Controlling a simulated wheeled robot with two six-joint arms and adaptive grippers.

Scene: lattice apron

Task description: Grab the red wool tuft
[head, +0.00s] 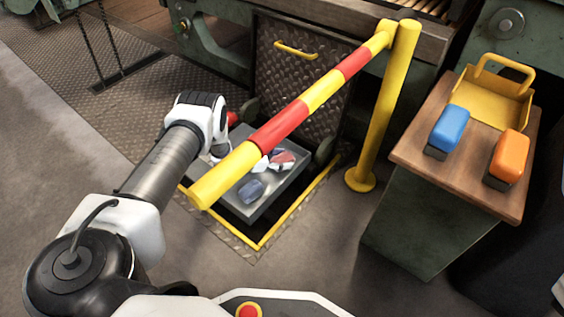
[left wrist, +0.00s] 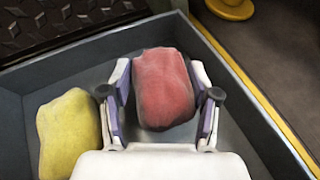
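The red wool tuft (left wrist: 164,88) lies in a grey tray (left wrist: 60,75), between the two fingers of my left gripper (left wrist: 161,76). The fingers are open, one on each side, with a narrow gap showing beside the tuft. A yellow tuft (left wrist: 68,132) lies in the tray left of the gripper. In the head view the red tuft (head: 284,158) shows small beside the white fingertips, and a blue tuft (head: 251,190) lies nearer in the tray (head: 279,200). The striped bar hides part of my left gripper. My right gripper is not in view.
A red-and-yellow bar (head: 322,92) crosses above the tray from a yellow post (head: 388,110). The tray is in a yellow-edged floor opening before a raised plate (head: 300,62). A cabinet (head: 415,220) at right bears a blue block (head: 449,127), an orange block (head: 508,155) and a yellow holder (head: 490,100).

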